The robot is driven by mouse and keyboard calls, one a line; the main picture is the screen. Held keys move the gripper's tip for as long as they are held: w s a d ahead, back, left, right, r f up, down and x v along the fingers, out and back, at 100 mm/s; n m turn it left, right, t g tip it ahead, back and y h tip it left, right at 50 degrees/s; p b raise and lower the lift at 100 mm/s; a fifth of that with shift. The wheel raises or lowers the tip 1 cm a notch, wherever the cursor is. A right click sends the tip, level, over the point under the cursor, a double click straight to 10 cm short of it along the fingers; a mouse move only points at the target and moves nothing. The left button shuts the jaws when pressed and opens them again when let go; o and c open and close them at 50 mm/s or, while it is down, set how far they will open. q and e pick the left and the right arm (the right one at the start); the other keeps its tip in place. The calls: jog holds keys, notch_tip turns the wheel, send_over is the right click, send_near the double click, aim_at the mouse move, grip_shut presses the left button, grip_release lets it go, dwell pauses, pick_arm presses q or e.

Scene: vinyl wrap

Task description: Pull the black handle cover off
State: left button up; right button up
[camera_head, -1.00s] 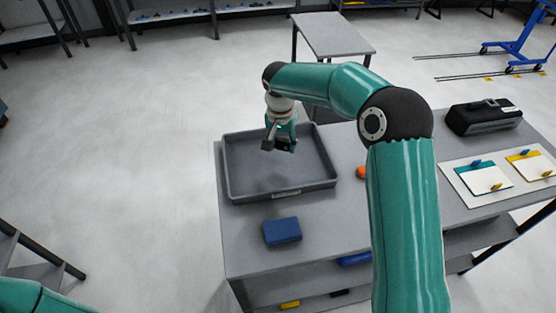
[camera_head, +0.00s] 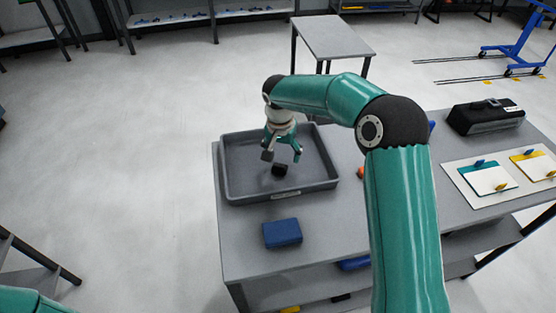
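A small black piece (camera_head: 279,169), which may be the black handle cover, is in the grey tray (camera_head: 235,190), just below my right gripper (camera_head: 282,157). It looks apart from the fingers; I cannot tell whether it rests on the tray floor or is still dropping. My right gripper points down over the tray with its fingers spread and nothing between them. My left gripper is out of view; only part of my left arm shows at the bottom left.
A blue block (camera_head: 282,233) lies in front of the tray on the grey table (camera_head: 240,258). An orange item (camera_head: 360,172) is partly hidden behind my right arm. A black case (camera_head: 485,117) and two panels with teal (camera_head: 488,179) and yellow (camera_head: 534,165) edges are at right.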

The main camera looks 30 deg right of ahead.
notch_tip(320, 180, up, 12)
jog(key=s+a, duration=0.1)
jog(key=shift+a, duration=0.15)
dwell(0.5)
jog(key=shift+s+f, duration=0.15)
